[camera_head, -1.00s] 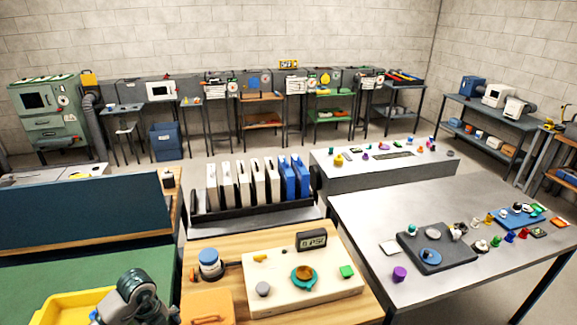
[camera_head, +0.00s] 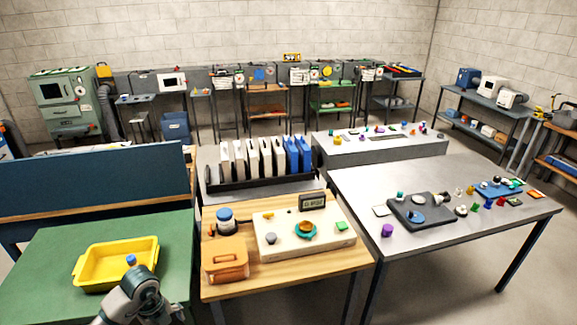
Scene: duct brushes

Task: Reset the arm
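One grey and dark arm of mine (camera_head: 138,298), which I take to be the left, rises from the bottom edge at lower left. Its upper end stands in front of the near rim of a yellow tray (camera_head: 88,279) on a green-topped table (camera_head: 50,303). I cannot make out its fingers, so open or shut does not show. A small blue-topped item (camera_head: 131,260) shows just above the arm's end, against the tray; whether it touches the arm is unclear. My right gripper is out of view.
A wooden table (camera_head: 290,281) holds an orange case (camera_head: 226,260), a blue-lidded jar (camera_head: 225,220) and a cream board (camera_head: 285,249). A dark blue panel (camera_head: 90,185) stands behind the green table. A grey table (camera_head: 340,187) with small parts stands right.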

